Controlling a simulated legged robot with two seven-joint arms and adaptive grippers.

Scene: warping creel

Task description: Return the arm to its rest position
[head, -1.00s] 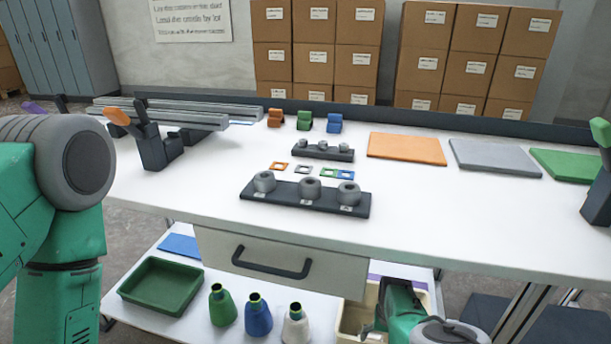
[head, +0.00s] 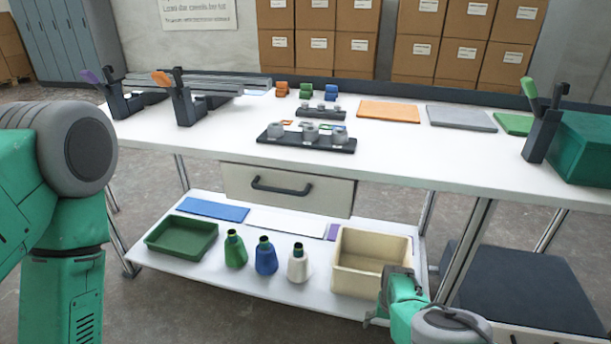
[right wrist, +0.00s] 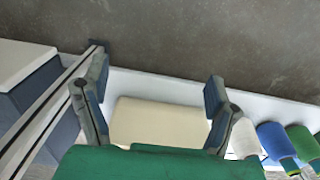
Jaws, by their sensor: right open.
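My right gripper (head: 382,300) shows at the bottom of the head view, in front of the right end of the lower shelf and partly overlapping the cream bin's front corner. In the right wrist view its two fingers (right wrist: 155,82) stand wide apart with nothing between them, and the cream bin (right wrist: 160,122) lies beyond them. Part of my left arm (head: 75,180) fills the left edge of the head view; its gripper is out of frame.
Above is the white table (head: 410,160) with a drawer (head: 287,188). A dark-topped cabinet (head: 530,285) stands right. Bare floor shows at lower left.

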